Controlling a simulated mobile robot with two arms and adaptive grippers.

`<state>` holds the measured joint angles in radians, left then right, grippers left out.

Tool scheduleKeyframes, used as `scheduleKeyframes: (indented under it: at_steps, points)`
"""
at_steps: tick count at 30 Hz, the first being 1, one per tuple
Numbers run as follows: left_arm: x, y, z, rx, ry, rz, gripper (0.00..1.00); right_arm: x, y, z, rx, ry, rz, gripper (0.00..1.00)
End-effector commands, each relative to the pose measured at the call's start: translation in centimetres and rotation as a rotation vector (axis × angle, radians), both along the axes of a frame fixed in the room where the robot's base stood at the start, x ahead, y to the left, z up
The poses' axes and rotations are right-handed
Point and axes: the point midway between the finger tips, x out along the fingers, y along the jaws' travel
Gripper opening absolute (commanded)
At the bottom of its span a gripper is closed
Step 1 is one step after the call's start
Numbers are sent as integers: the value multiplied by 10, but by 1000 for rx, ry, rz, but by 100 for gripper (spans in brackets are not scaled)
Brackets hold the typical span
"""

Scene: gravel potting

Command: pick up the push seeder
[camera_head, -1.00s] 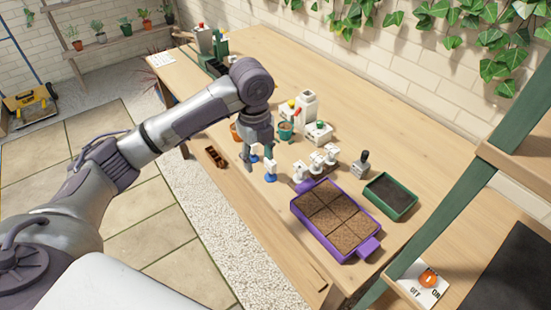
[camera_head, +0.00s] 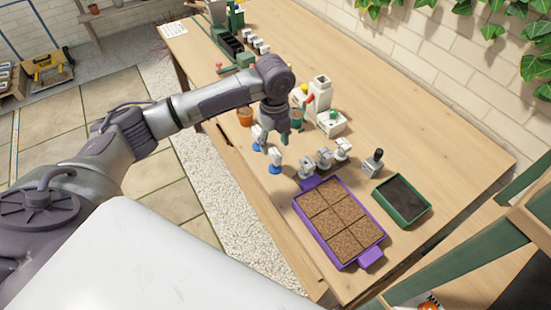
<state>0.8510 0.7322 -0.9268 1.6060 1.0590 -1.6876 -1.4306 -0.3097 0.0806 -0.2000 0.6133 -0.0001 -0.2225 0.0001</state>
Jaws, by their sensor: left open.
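My left gripper (camera_head: 275,147) is open with its fingers pointing down, over the work table (camera_head: 430,125). Several grey-white pieces (camera_head: 324,158) stand in a row to the right. A small grey tool with a dark knob (camera_head: 373,163) stands beside the green tray. I cannot tell which of these is the push seeder. Nothing is visibly held. My right gripper is not in view.
A purple tray (camera_head: 371,259) with brown soil blocks and a green tray (camera_head: 429,208) of dark soil lie at the front right. An orange pot (camera_head: 245,118), a white bottle (camera_head: 320,92) and a white box (camera_head: 332,123) stand near the gripper. The table's back right is clear.

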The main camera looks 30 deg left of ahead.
Motion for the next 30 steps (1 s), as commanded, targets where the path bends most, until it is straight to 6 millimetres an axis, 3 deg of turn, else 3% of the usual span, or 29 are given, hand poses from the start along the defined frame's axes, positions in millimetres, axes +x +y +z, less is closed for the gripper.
scheduleKeyframes:
  at_steps: [6, 12, 20, 30]
  points:
    - [-2, -3, -23, 0, 4, 0, 52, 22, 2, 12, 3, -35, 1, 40]
    - [-2, -3, -49, 1, 1, 0, 52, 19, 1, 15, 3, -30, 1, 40]
    - [-2, -2, -53, 1, -1, -1, 52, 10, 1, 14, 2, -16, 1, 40]
    - [-1, -2, -53, 1, -1, -1, 0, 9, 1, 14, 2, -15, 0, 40]
